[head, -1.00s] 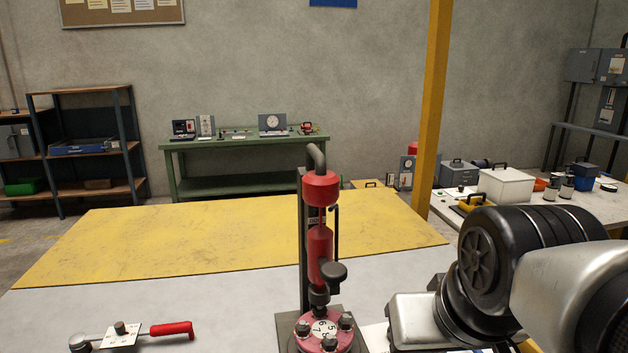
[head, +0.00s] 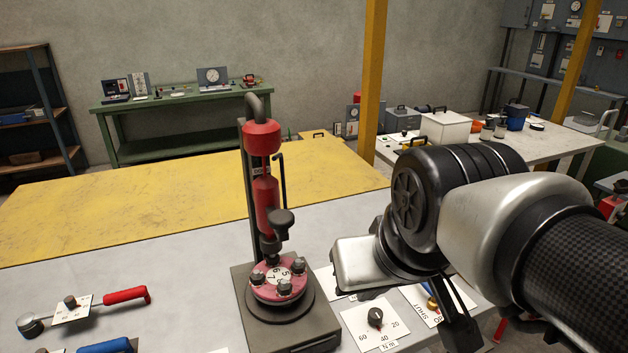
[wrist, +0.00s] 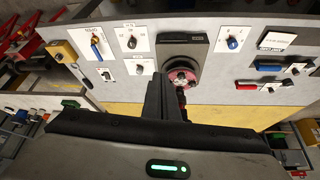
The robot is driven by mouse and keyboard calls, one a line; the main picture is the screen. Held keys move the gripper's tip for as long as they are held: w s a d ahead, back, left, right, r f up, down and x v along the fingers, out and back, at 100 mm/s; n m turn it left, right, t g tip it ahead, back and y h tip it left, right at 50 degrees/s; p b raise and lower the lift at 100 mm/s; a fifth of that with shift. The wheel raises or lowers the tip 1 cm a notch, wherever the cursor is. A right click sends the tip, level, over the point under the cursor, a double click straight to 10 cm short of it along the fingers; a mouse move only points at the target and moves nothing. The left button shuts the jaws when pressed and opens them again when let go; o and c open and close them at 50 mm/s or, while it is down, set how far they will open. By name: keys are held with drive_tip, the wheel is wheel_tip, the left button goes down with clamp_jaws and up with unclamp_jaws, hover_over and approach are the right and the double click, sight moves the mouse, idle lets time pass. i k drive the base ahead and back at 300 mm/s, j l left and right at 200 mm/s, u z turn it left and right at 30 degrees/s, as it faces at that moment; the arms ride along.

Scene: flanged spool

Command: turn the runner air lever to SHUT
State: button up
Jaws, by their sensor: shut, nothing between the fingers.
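The plate lettered SHUT (head: 420,312) lies on the grey bench right of the spool fixture, partly hidden by my arm. A brass pivot (head: 432,303) shows on it in the head view. In the wrist view what looks like the same plate (wrist: 84,37) carries a blue lever handle (wrist: 96,51); its lettering is too small to read. My gripper (head: 462,335) is shut and empty, low at the right of the bench near the plate. Its dark fingers also show in the wrist view (wrist: 160,85), apart from the blue handle. Whether it touches anything is hidden in the head view.
The red spool fixture (head: 262,205) stands tall left of my arm. A knob dial plate (head: 373,335) lies between it and the SHUT plate. A red-handled lever (head: 125,295) is at the left. The yellow bench area (head: 120,195) behind is clear.

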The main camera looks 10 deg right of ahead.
sight(432, 304)
drive_tip(key=i+l, duration=0.1)
drive_tip(key=l, duration=0.65)
drive_tip(key=i+l, duration=0.1)
drive_tip(key=l, duration=0.65)
